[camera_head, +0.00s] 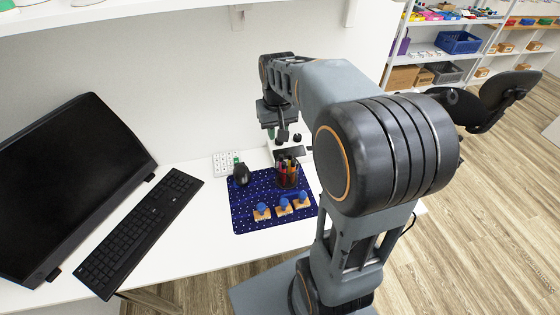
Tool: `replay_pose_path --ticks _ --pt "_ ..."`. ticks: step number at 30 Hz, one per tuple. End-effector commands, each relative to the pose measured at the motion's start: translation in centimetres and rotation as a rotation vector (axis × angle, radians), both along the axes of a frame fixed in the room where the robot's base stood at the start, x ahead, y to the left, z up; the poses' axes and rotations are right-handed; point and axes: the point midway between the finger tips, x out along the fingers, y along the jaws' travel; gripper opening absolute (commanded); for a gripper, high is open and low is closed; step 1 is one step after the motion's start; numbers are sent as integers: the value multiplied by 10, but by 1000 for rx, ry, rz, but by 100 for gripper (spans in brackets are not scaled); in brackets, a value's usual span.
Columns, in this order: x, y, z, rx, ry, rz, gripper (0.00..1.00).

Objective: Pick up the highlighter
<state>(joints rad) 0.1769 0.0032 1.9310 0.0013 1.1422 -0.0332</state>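A dark mesh pen cup (288,176) stands on a dark blue dotted mat (246,208) and holds several pens, with red and yellow showing. I cannot tell whether one of them is the highlighter. My gripper (274,132) hangs above the back of the desk, behind and a little left of the cup, pointing down. A small green bit shows at its fingertips; I cannot tell whether it is held or behind them. The fingers are too small to tell open from shut.
Blue-topped wooden pieces (283,208) stand at the mat's front. A black mouse (241,174), a white keypad (226,163), a keyboard (140,230) and a monitor (70,180) are left. Bare white desk (190,245) lies in front. A shelf (150,12) hangs above.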

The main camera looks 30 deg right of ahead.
Motion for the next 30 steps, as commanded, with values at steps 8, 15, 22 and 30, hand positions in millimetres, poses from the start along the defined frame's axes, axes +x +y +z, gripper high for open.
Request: replay_pose_path --ticks 8,15,22,30 --pt "33 -28 -5 11 64 -41 24" --pt "36 -29 -47 13 69 -40 24" --pt "36 -29 -76 12 67 -40 24" --pt "35 -29 -93 13 68 -40 24"
